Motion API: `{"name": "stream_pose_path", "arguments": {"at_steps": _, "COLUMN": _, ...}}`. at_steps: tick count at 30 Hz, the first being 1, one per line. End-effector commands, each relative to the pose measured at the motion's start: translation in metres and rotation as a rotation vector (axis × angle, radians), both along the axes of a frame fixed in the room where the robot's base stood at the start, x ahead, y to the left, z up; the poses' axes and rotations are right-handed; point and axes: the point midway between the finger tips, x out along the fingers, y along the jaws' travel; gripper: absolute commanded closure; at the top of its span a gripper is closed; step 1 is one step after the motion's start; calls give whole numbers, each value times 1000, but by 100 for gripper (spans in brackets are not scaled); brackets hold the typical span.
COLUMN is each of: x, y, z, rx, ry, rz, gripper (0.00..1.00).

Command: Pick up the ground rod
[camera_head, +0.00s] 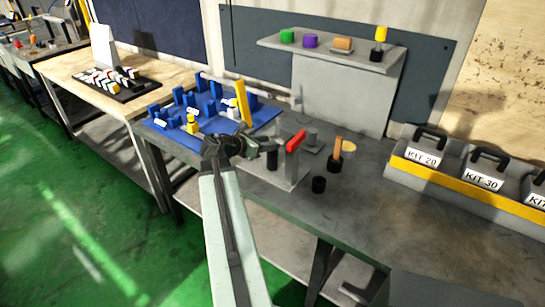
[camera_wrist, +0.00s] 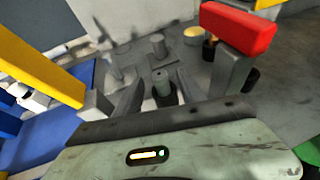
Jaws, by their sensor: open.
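A short grey upright cylinder, which looks like the ground rod (camera_wrist: 161,80), stands between and just beyond the fingertips of my gripper (camera_wrist: 159,75) in the wrist view. My gripper is open, with one finger on each side of it. I cannot tell whether either finger touches it. In the head view my gripper (camera_head: 262,147) reaches over the bench beside a grey fixture with a red-topped post (camera_head: 296,141). A dark cylinder (camera_head: 271,160) shows just below the fingers there.
The red-topped post (camera_wrist: 238,30) stands close on the right. A yellow bar (camera_wrist: 35,65) and blue tray (camera_head: 215,125) are on the left. Kit boxes (camera_head: 470,185) line the bench's back right.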

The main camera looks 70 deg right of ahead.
Motion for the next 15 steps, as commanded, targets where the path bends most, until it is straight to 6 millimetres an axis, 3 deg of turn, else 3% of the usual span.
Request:
{"name": "stream_pose_path", "arguments": {"at_steps": 10, "x": -21, "y": -40, "z": -18, "rx": 0, "ry": -2, "rz": -7, "gripper": 53}}
{"name": "stream_pose_path", "arguments": {"at_steps": 15, "x": -25, "y": -45, "z": -17, "rx": 0, "ry": -2, "rz": -5, "gripper": 53}}
